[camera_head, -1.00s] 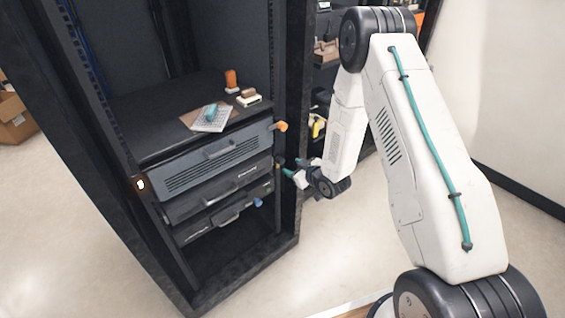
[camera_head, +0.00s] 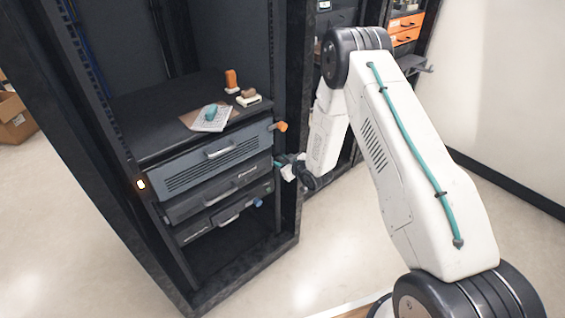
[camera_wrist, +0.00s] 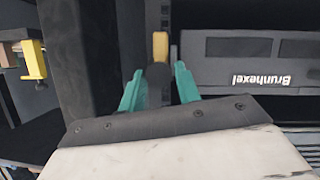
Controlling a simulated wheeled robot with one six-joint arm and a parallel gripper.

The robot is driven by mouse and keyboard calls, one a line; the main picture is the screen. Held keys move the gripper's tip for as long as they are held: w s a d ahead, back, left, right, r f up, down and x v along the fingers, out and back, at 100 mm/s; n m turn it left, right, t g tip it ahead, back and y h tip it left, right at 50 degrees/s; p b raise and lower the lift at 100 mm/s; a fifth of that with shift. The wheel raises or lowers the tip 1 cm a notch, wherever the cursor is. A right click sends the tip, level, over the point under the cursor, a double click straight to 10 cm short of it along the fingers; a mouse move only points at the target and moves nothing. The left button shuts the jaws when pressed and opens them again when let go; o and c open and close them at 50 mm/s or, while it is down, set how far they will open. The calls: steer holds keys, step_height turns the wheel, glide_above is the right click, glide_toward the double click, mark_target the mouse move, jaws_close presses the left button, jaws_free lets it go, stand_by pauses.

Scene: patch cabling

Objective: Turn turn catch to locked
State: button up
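In the wrist view a yellow-tipped catch (camera_wrist: 160,46) with a dark body stands straight ahead, beside a dark unit (camera_wrist: 225,72) with upside-down lettering "Brunhexel". My gripper (camera_wrist: 159,72) has two teal fingers, apart, one on each side of the catch's dark body; I cannot tell if they touch it. In the head view my gripper (camera_head: 281,166) is at the right edge of the middle rack unit (camera_head: 215,193) and hides the catch there. An orange catch (camera_head: 280,126) sits on the unit above, and a blue catch (camera_head: 258,202) on the unit below.
The black rack post (camera_head: 291,110) stands close beside my gripper. On the top shelf (camera_head: 150,145) are a sheet with a teal item (camera_head: 210,113) and an orange-brown block (camera_head: 231,79). A yellow clamp-like thing (camera_wrist: 33,60) shows left in the wrist view.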

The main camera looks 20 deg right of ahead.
steer(key=c, duration=0.5)
steer(key=m+y, duration=0.1)
steer(key=m, duration=0.1)
steer(key=shift+w+d+m+g+y, duration=0.1)
steer(key=shift+d+m+g+y, duration=0.1)
steer(key=shift+m+g+y, duration=0.15)
steer(key=m+y, duration=0.2)
steer(key=shift+d+m+g, duration=0.15)
steer(key=shift+m+g, duration=0.2)
steer(key=m, duration=0.1)
steer(key=m+y, duration=0.2)
steer(key=m, duration=0.1)
steer(key=shift+d+f, duration=0.1)
steer(key=shift+f, duration=0.15)
steer(key=shift+w+f+m+y, duration=0.1)
steer(key=shift+m+y, duration=0.85)
steer(key=shift+m, duration=0.85)
steer(key=shift+t, duration=0.4)
